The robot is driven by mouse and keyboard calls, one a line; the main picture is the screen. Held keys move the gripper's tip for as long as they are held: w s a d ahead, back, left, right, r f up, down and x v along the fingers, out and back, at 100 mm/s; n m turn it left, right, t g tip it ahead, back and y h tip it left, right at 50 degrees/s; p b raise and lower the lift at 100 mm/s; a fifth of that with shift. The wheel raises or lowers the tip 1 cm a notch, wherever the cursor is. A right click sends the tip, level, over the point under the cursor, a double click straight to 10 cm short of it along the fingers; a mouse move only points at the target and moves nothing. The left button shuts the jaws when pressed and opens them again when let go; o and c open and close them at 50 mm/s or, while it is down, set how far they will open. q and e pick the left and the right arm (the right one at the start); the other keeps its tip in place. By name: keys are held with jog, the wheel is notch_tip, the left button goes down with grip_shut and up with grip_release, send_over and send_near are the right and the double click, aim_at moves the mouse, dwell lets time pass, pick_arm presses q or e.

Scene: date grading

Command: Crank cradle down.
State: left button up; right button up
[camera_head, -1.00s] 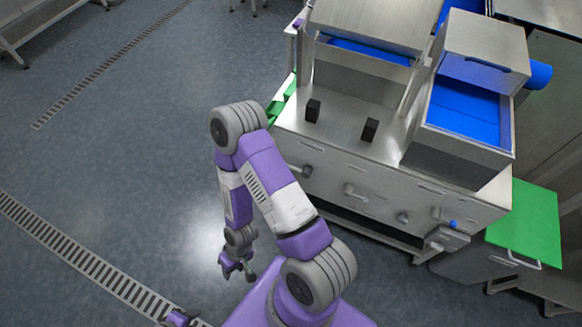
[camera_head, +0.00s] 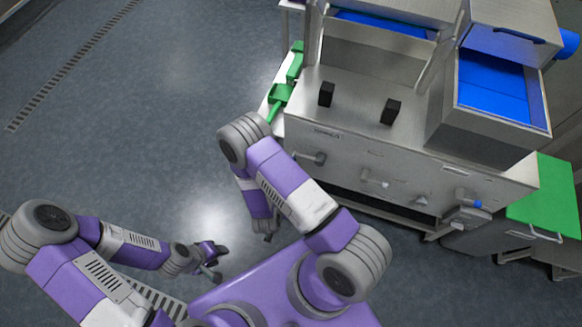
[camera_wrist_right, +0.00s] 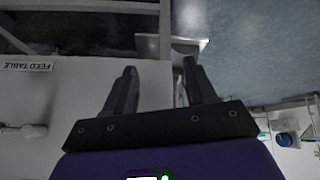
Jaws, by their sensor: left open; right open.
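A steel machine (camera_head: 350,150) stands to the right, with several handles and knobs on its front panel. A blue-tipped handle (camera_head: 476,204) is at the panel's right end; I cannot tell which handle works the cradle. My left gripper (camera_head: 212,262) is open and empty over the floor, left of the machine. My right gripper (camera_head: 268,234) is partly hidden below its arm, short of the panel. In the right wrist view, my right gripper (camera_wrist_right: 162,80) is open with nothing between its fingers. A panel labelled "FEED TABLE" (camera_wrist_right: 27,66) and a handle (camera_wrist_right: 30,130) lie to its left.
Two black blocks, one at the left (camera_head: 326,94), stand on the machine's top. Blue-lined bins (camera_head: 488,120) are at its right. A green-topped cabinet (camera_head: 545,200) stands farther right. Green parts (camera_head: 283,92) edge the machine's left side. Open floor lies left.

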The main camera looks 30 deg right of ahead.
jog(key=w+d+r+t+h+b, duration=0.1)
jog(key=w+d+r+t+h, duration=0.1)
jog(key=d+h, duration=0.1)
jog(key=w+d+r+t+h+b, duration=0.1)
jog(key=w+d+r+t+h, duration=0.1)
jog(key=w+d+r+h, duration=0.1)
jog(key=w+d+r+m+t+h+b, duration=0.1)
jog(key=w+d+r+t+h, duration=0.1)
jog(key=w+d+h, duration=0.1)
jog(key=shift+w+r+t+b, duration=0.2)
jog(key=shift+t+b, duration=0.2)
jog(key=shift+c, duration=0.5)
grip_shut()
